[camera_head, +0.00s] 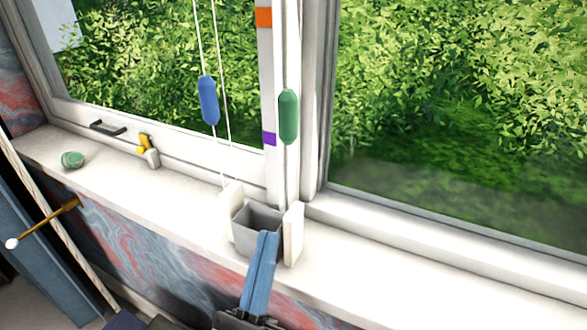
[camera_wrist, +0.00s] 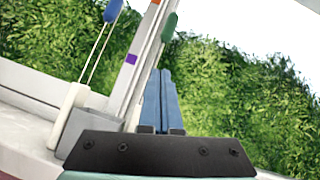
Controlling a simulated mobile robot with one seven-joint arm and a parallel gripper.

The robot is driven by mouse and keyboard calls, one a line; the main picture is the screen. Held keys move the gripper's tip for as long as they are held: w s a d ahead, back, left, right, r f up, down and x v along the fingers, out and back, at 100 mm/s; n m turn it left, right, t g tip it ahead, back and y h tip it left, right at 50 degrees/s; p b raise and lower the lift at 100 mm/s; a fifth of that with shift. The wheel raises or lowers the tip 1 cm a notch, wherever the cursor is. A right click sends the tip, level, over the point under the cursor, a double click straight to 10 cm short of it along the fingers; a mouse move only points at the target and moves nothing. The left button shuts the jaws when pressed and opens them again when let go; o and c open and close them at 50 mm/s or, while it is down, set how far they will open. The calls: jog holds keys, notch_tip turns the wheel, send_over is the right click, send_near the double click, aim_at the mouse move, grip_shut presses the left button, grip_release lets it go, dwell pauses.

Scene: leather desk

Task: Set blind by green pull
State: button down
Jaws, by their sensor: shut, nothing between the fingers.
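The green pull (camera_head: 288,117) hangs upright on a cord in front of the window post. It also shows at the top of the wrist view (camera_wrist: 169,27). A blue pull (camera_head: 208,100) hangs on a looped cord to its left. The post carries an orange mark (camera_head: 264,17) high up and a purple mark (camera_head: 269,139) lower down. My gripper (camera_head: 267,236) has blue fingers, shut and empty, in front of the grey box on the sill and below the green pull. In the wrist view the fingers (camera_wrist: 158,73) point up toward the green pull, apart from it.
A grey open box (camera_head: 243,238) between white side plates (camera_head: 293,234) stands on the white sill (camera_head: 400,275). A green stone-like object (camera_head: 72,160), a yellow-and-white latch (camera_head: 150,152) and a dark handle (camera_head: 107,128) are at left. The sill's right side is clear.

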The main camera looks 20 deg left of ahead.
aim_at(288, 118)
jog(key=w+r+m+p, duration=0.2)
jog(key=w+r+p, duration=0.3)
jog(key=w+r, duration=0.2)
jog(key=shift+w+d+r+p, duration=0.2)
jog(key=shift+w+r+p, duration=0.1)
jog(key=shift+w+r, duration=0.15)
jog(key=shift+r, duration=0.1)
